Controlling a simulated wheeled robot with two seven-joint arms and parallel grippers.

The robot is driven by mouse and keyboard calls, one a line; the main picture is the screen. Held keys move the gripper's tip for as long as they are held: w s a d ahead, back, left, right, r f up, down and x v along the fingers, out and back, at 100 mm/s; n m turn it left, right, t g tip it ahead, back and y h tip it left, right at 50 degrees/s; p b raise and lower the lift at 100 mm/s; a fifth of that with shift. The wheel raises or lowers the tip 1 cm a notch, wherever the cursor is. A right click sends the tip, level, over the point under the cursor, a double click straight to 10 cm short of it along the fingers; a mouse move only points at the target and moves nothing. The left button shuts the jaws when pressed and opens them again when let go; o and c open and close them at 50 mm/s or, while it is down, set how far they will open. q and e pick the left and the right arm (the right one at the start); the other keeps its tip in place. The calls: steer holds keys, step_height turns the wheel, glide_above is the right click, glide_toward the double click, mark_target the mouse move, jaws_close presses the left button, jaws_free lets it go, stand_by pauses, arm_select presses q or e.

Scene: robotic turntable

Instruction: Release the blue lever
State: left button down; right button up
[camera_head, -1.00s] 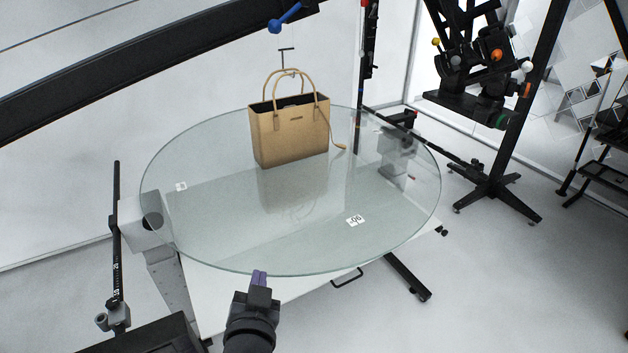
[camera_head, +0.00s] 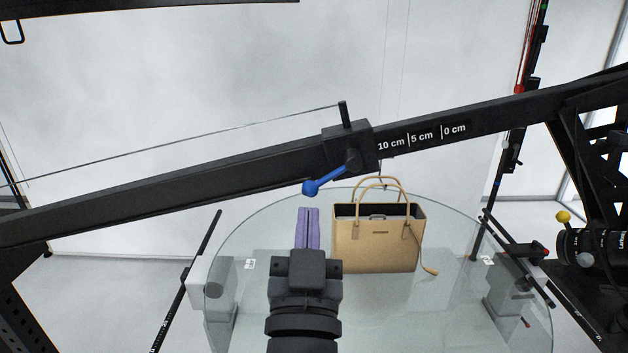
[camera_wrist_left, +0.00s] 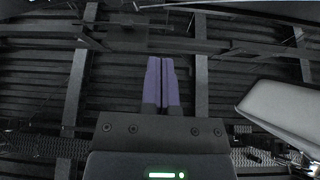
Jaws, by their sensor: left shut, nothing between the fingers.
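The blue lever (camera_head: 325,181) is on the black sliding block (camera_head: 349,148) of the long black beam (camera_head: 230,171). Its rounded end points left and slightly down. My left gripper (camera_head: 308,212) shows just below the lever's rounded end in the head view, with its purple fingers shut and empty. A gap shows between fingertips and lever; the depth between them is hard to tell. In the left wrist view the shut fingers (camera_wrist_left: 161,62) point at dark ceiling-like framework, and the lever does not show. My right gripper is not in view.
A tan handbag (camera_head: 375,245) stands on the round glass turntable (camera_head: 455,300) beyond my gripper. The beam crosses the view and carries a printed scale right of the block. Black camera gear (camera_head: 590,250) stands at the right. A pale panel (camera_wrist_left: 280,108) shows in the wrist view.

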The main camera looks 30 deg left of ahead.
mark_target(331, 174)
arm_select(q)
steer(key=p+x, duration=0.5)
steer(key=x, duration=0.5)
step_height(331, 174, down, 3)
steer(key=shift+w+a+f+b, duration=0.1)
steer(key=shift+w+a+b, duration=0.05)
steer(key=shift+b, duration=0.5)
steer(key=shift+f, duration=0.45)
